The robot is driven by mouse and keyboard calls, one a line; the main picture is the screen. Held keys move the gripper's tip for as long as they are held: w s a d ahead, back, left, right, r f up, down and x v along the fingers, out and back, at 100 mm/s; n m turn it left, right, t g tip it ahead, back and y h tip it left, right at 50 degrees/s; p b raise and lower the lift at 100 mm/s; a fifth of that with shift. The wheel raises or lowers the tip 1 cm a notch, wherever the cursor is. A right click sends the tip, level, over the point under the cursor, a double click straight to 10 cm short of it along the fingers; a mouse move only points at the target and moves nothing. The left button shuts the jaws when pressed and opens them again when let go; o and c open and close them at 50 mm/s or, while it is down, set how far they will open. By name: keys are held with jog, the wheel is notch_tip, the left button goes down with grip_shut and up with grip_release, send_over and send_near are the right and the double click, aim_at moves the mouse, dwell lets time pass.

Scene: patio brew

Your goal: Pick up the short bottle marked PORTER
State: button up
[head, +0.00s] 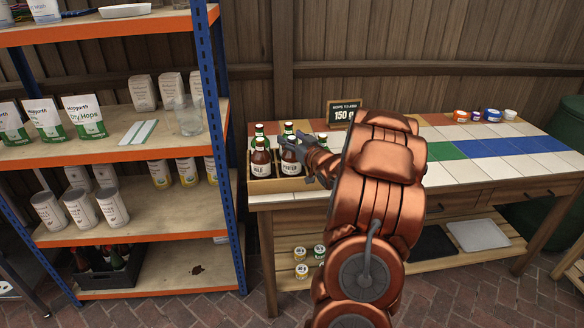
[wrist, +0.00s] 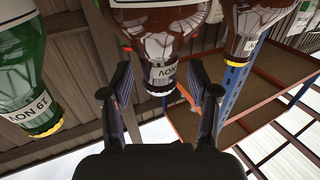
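A brown bottle (head: 291,166) with a white label that seems to read PORTER stands upright in a wooden crate (head: 277,185) at the table's left end. Another brown bottle (head: 260,164), its label seeming to read MILD, stands left of it. Green bottles (head: 259,131) stand behind. My gripper (head: 305,152) is at the right side of the PORTER bottle. The wrist view is upside down; there my open gripper (wrist: 160,88) has a brown bottle's capped neck (wrist: 160,74) between its fingers, with gaps. I cannot tell how far the fingers reach around it.
A brown bottle (wrist: 243,30) and a green bottle (wrist: 38,85) flank the neck in the wrist view. A small sign (head: 343,113) stands behind my arm. A blue-and-orange shelf rack (head: 213,120) stands close left. The tiled tabletop (head: 490,147) is mostly clear on the right.

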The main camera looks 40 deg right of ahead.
grip_shut()
dwell(0.3)
dwell(0.3)
